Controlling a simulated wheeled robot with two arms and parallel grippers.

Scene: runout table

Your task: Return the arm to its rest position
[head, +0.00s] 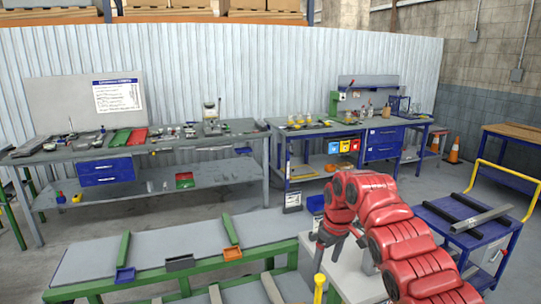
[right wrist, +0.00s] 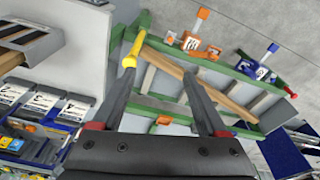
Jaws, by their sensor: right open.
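My right arm (head: 385,225) is red and segmented. It comes in from the bottom right, arches up and bends down at the wrist. My right gripper (head: 328,252) hangs beside the right end of the green-framed runout table (head: 185,245). In the right wrist view the two dark fingers of the right gripper (right wrist: 158,75) are spread apart with nothing between them. The green frame (right wrist: 205,63) and a wooden strip (right wrist: 165,58) lie beyond the fingers. My left arm and gripper are not in view.
A yellow-topped post (head: 319,282) stands close below the right gripper; it also shows near the left fingertip in the wrist view (right wrist: 129,54). A blue cart (head: 480,228) with dark bars stands at right. Workbenches (head: 190,143) line the back wall, with floor in front.

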